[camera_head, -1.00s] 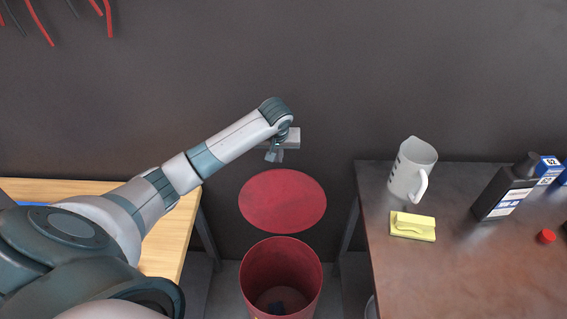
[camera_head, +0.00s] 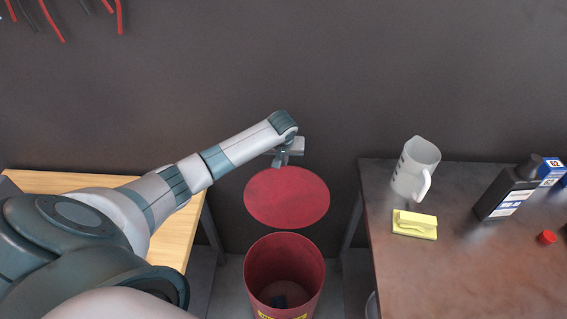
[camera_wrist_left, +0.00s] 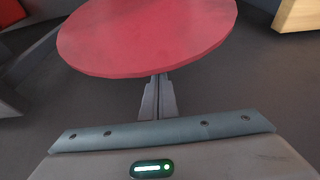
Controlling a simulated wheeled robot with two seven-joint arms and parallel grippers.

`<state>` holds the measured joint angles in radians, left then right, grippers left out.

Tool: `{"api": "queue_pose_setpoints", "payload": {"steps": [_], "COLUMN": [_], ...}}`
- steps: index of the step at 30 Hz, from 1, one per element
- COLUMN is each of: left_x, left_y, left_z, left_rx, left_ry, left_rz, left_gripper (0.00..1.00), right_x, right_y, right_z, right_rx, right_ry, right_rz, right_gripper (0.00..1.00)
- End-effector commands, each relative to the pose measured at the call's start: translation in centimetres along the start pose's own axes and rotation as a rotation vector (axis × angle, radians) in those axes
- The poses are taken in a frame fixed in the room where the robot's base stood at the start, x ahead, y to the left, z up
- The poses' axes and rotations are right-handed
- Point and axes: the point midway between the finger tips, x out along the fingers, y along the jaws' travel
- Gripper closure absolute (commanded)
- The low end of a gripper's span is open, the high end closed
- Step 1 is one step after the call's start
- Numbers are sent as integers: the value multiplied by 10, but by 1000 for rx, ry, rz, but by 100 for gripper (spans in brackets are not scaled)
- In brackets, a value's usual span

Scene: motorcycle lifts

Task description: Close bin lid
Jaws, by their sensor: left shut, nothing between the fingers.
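The red bin (camera_head: 284,272) stands on the floor between two tables, with a dark object inside its bottom. Its round red lid (camera_head: 287,198) is raised open behind the bin opening, tilted up toward the wall. My left gripper (camera_head: 281,162) is shut and empty, at the upper edge of the lid. In the left wrist view the lid (camera_wrist_left: 147,35) fills the top and the shut fingertips (camera_wrist_left: 159,80) reach to its near edge. I cannot tell whether they touch it. My right gripper is not in view.
A wooden table (camera_head: 178,236) stands left of the bin, under my left arm. A dark table (camera_head: 430,285) on the right holds a measuring jug (camera_head: 414,168), a yellow block (camera_head: 414,224), a black bottle (camera_head: 505,192) and a red cap (camera_head: 546,237). A dark wall is behind.

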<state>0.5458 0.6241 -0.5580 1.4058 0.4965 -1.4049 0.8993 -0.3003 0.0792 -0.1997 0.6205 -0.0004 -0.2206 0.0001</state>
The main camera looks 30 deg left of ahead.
Motion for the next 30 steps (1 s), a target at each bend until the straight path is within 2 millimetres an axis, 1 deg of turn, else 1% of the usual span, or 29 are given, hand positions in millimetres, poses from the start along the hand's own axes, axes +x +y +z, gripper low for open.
{"api": "queue_pose_setpoints", "payload": {"steps": [3, 6, 12, 25, 30], "left_x": [14, 24, 34, 35, 36], "left_y": [0, 0, 0, 0, 0], "left_z": [0, 0, 0, 0, -3], "left_rx": [-2, -1, 0, 0, 0], "left_ry": [-1, -1, 0, 2, 13], "left_rz": [-1, -1, 0, 0, 0], "left_gripper": [100, 100, 100, 100, 100], "right_x": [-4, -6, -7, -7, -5], "right_y": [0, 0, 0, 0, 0], "right_z": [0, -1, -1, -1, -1], "right_rx": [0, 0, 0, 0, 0], "right_ry": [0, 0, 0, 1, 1], "right_rz": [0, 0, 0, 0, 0], "right_gripper": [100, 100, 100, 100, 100]}}
